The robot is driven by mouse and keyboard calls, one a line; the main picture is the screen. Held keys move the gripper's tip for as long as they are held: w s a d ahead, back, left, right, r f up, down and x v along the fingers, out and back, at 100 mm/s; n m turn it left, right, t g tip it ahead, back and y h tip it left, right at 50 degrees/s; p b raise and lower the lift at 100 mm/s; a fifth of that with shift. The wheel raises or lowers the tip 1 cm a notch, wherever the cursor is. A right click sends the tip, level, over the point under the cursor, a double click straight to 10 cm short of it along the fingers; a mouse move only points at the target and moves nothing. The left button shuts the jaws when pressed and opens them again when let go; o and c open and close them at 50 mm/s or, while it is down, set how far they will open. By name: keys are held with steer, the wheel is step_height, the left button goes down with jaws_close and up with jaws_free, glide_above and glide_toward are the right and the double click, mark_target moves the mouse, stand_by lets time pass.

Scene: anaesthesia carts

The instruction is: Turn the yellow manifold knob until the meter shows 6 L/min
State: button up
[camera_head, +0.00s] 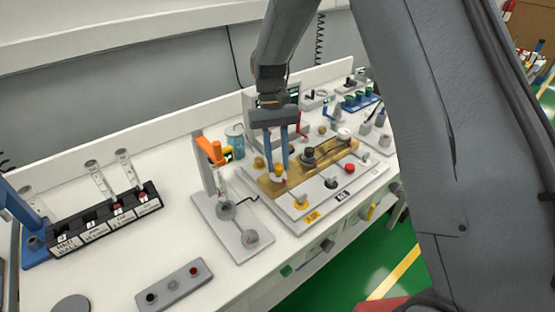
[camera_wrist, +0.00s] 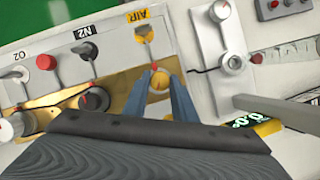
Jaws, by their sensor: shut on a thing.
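My gripper (camera_head: 277,176) points down at the front left end of the brass manifold (camera_head: 325,155). Its two blue-grey fingers, also in the wrist view (camera_wrist: 159,84), are shut on the yellow knob (camera_wrist: 159,82), one on each side. The knob has a red mark on the side toward the AIR label (camera_wrist: 138,15). In the head view the knob (camera_head: 279,178) shows only partly between the fingertips.
A black knob (camera_wrist: 94,99) and a white knob (camera_wrist: 14,125) sit along the same manifold. A vial rack (camera_head: 105,218) stands farther left.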

steer(key=o, duration=1)
steer(key=shift+o, duration=0.2)
steer(key=b+v, duration=0.2)
steer(key=v, duration=0.5)
steer(key=shift+r, duration=0.35)
steer(key=shift+w, duration=0.1)
steer(key=s+d+f+m+t, duration=0.1)
steer(key=s+d+f+t, duration=0.1)
steer(key=s+d, duration=0.5)
steer(key=s+d+f+t, duration=0.2)
steer(key=s+d+t, duration=0.1)
steer(key=s+d, duration=0.5)
steer(key=s, duration=0.3)
steer(key=shift+s+f+m+t+y, duration=0.3)
steer(key=shift+s+f+m+t, duration=0.05)
steer(key=shift+m+t, duration=0.05)
steer(key=shift+d, duration=0.15)
